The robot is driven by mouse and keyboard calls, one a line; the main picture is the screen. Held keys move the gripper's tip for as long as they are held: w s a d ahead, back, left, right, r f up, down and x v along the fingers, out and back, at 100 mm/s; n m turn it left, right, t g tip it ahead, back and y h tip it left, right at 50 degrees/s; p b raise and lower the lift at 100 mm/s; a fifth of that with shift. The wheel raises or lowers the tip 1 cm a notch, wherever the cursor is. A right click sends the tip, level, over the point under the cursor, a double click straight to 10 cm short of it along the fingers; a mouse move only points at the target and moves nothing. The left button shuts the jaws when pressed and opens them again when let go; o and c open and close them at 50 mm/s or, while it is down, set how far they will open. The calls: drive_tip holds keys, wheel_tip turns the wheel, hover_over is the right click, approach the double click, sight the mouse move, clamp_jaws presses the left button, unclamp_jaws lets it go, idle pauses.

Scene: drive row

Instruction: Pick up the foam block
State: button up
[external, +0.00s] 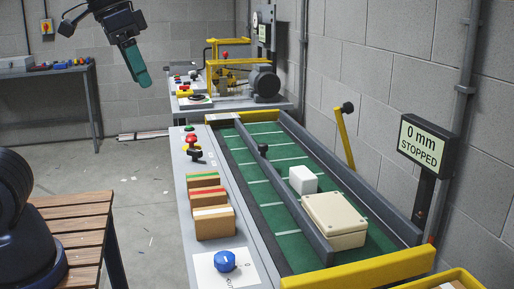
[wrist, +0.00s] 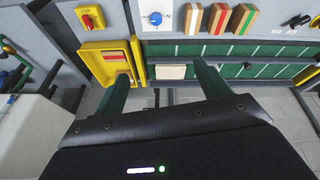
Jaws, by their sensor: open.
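A small white block (external: 302,179), which looks like the foam block, sits on the green belt (external: 262,190) just behind a larger beige lidded box (external: 334,222). My gripper (external: 143,80) is raised at the upper left of the external view, well apart from the block and tilted downward. In the wrist view its two green fingers (wrist: 160,72) are spread with nothing between them. A pale beige patch on the belt (wrist: 171,71) shows there, perhaps the box lid. I cannot make out the white block in the wrist view.
A grey rail (external: 290,190) runs along the belt. Striped wooden blocks (external: 212,222) and a blue knob (external: 225,261) line the grey ledge. A yellow bin (wrist: 112,62) shows in the wrist view.

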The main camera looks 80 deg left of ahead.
drive_tip(key=w+a+n+g+h, duration=0.1)
drive_tip(key=w+a+n, duration=0.15)
drive_tip(key=w, duration=0.55)
drive_tip(key=w+a+n, duration=0.2)
drive_tip(key=w+a, duration=0.1)
drive_tip(key=w, duration=0.4)
drive_tip(key=n+g+h, duration=0.2)
drive_tip(key=n+h, duration=0.1)
drive_tip(key=n, duration=0.9)
hover_over(303, 172)
drive_tip(key=a, duration=0.3)
wheel_tip(303, 172, down, 31)
drive_tip(key=shift+r, duration=0.1)
drive_tip(key=shift+a+f, duration=0.1)
drive_tip(key=shift+f, duration=0.4)
drive_tip(key=shift+s+d+x, duration=0.1)
drive_tip(key=shift+s+x, duration=0.05)
drive_tip(key=shift+x, duration=2.45)
drive_tip(key=shift+s+d+x, duration=0.1)
drive_tip(key=shift+x, duration=2.45)
drive_tip(key=shift+f, duration=0.2)
drive_tip(key=c, duration=1)
